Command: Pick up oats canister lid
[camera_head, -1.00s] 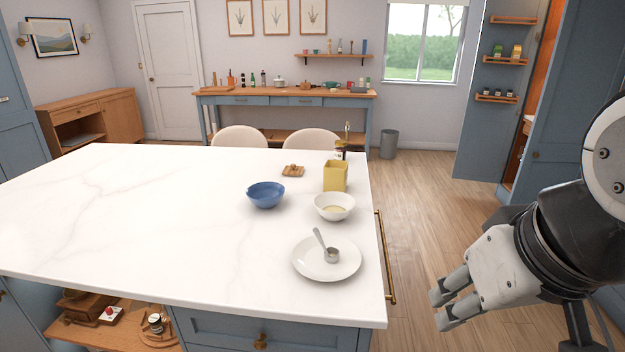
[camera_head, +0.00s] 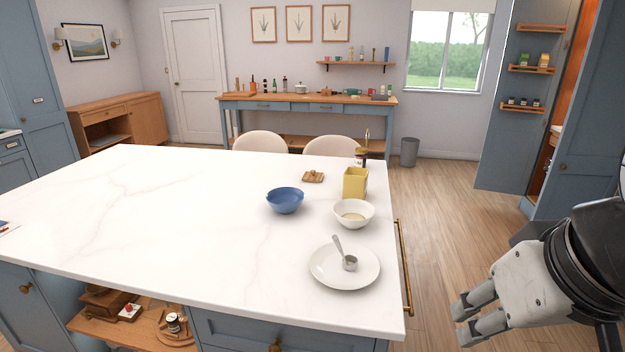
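A small wooden lid-like piece with a raised knob (camera_head: 313,176) lies on the white marble island top, toward its far right. I take it to be the oats canister lid. A yellow square canister (camera_head: 355,184) stands just right of it, and its top looks open. My gripper (camera_head: 463,323) is at the lower right, beyond the right edge of the island and well apart from the lid. Its two fingers are apart with nothing visible between them.
A blue bowl (camera_head: 285,201), a white bowl (camera_head: 354,214) and a white plate (camera_head: 345,267) with a metal scoop (camera_head: 349,261) are nearer than the lid. A brass rail (camera_head: 403,268) runs along the island's right side. The island's left half is mostly bare.

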